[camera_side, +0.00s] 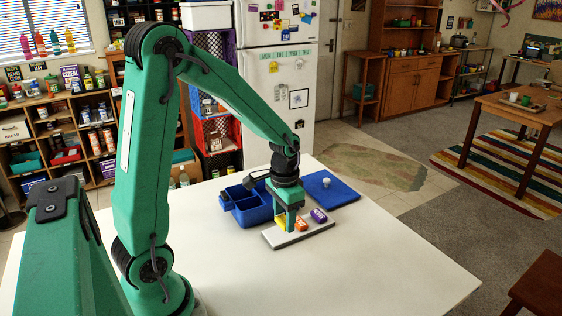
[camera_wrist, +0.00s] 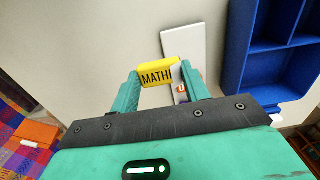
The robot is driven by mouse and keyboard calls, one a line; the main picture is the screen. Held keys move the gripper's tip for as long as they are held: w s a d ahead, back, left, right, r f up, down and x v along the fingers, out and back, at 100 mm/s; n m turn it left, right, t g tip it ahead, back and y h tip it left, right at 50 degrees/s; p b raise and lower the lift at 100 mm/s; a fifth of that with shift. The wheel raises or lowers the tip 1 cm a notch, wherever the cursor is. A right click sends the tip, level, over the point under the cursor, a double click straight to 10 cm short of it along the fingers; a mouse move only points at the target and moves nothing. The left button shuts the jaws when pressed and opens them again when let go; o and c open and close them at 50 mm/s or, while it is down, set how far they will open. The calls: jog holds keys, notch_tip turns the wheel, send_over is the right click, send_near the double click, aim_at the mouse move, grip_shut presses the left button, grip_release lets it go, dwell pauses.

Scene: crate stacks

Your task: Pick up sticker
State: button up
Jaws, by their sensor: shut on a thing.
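A yellow block with black lettering beginning "MATH" (camera_wrist: 156,75) lies between the two green fingers of my gripper (camera_wrist: 161,80) in the wrist view. My gripper is shut on it. In the side view my gripper (camera_side: 287,220) points down at the left part of a pale flat board (camera_side: 284,241). The yellow block (camera_side: 280,223) shows partly behind a finger there. Whether it touches the board is hard to tell. An orange block (camera_side: 301,224) and a purple block (camera_side: 319,215) sit on the board to the right of my gripper. No separate sticker can be made out.
A blue compartment tray (camera_side: 249,207) stands behind and left of the board. A blue mat (camera_side: 336,196) with a small pale object (camera_side: 326,183) lies behind right. The white table (camera_side: 350,265) is clear in front and to the right.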

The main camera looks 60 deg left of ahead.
jog(key=s+d+r, duration=0.1)
jog(key=d+r, duration=0.3)
jog(key=d, duration=0.3)
jog(key=shift+s+r, duration=0.2)
jog(key=shift+d, duration=0.1)
jog(key=shift+w, duration=0.1)
jog(key=w+a+n, duration=0.4)
jog(key=w, duration=0.5)
jog(key=w+a+n, duration=0.4)
jog(key=w+n, duration=0.1)
jog(key=w, duration=0.3)
jog(key=w+a+f+n, duration=0.4)
jog(key=w+a+n, duration=0.5)
jog(key=w+a, duration=0.1)
jog(key=shift+w+a, duration=0.15)
jog(key=shift+w, duration=0.2)
jog(key=shift+f, duration=0.2)
jog(key=shift+f, duration=2.85)
